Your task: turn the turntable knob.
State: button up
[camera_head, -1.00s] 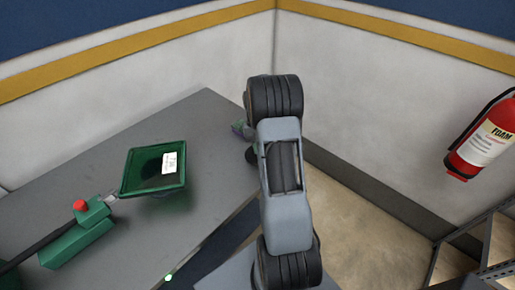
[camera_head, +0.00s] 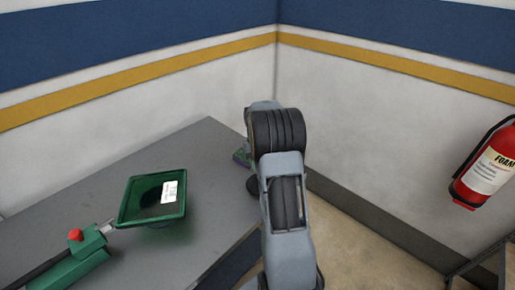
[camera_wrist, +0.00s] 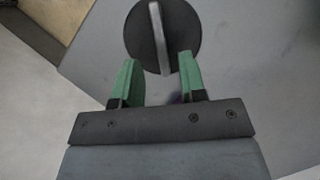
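The turntable knob is a dark round disc (camera_wrist: 143,38) with a raised light grey bar (camera_wrist: 160,40) across it, at the top of the wrist view. My gripper (camera_wrist: 159,60) has its two green fingers spread apart. The fingertips overlap the near part of the disc in the picture, with the lower end of the bar between them. I see no clear contact, and the height gap cannot be told. In the head view a dark round piece (camera_head: 252,188), likely the knob, shows at the table's right edge, partly hidden by my arm.
The grey table (camera_head: 110,190) holds a green square funnel-like tray (camera_head: 150,215) and a green device with a red button (camera_head: 75,236). A red fire extinguisher (camera_head: 487,170) hangs on the right wall. Shelving (camera_head: 485,270) stands at lower right. Floor right of the table is clear.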

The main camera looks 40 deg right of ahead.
jog(key=v, duration=0.9)
jog(key=shift+r, duration=0.1)
dwell(0.7)
